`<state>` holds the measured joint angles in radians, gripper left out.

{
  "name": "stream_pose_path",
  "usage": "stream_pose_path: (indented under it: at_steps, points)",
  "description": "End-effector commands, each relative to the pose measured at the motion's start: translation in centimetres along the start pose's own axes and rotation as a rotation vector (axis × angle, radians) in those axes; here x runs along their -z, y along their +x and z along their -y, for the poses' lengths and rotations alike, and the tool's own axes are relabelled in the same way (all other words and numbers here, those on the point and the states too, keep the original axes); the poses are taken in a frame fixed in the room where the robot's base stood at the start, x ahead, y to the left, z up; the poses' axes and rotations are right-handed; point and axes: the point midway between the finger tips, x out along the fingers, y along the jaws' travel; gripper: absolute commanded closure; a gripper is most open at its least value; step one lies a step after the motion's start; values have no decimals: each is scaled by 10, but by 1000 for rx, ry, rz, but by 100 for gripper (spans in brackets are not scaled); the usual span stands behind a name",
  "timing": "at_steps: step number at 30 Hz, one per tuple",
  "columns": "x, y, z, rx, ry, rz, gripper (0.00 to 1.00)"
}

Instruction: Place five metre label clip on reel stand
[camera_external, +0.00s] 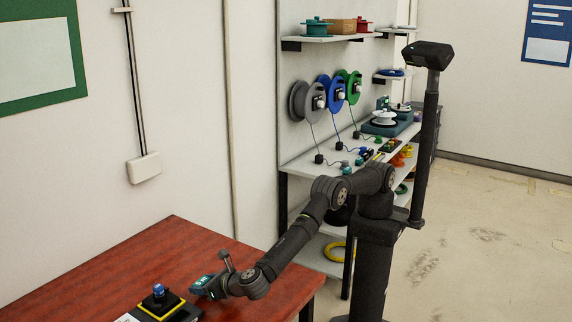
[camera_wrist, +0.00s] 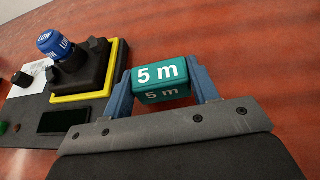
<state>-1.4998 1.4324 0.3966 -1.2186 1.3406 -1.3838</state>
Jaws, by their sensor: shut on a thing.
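The teal label clip (camera_wrist: 160,82), marked "5 m", is between the two blue-grey fingers of my gripper (camera_wrist: 162,92) in the wrist view. My gripper is shut on it, over the red-brown table. In the external view my gripper (camera_external: 203,287) is low over the table near its front edge, with the teal clip small at its tip. I cannot tell whether the clip touches the table. In the external view, coloured reels, grey (camera_external: 301,101), blue (camera_external: 331,91) and green (camera_external: 353,86), hang on the wall panel. A white reel on a teal stand (camera_external: 383,124) sits on the workbench; whether it is the reel stand is unclear.
A black device with a yellow-edged base and blue knob (camera_wrist: 88,62) stands left of my gripper, close by; a white paper lies beside it. The red-brown table (camera_external: 150,262) is otherwise largely clear. The white workbench (camera_external: 312,166) beyond holds several small parts.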

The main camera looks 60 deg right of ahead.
Motion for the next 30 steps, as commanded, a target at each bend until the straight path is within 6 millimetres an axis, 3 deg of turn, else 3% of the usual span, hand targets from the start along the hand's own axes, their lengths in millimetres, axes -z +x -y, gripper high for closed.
stream_pose_path:
  at_steps: [3,18,30]
  points:
    - [-26,-10,-1,-2,6,0,71]
    - [-90,18,69,2,2,1,71]
    - [-113,28,94,0,1,1,71]
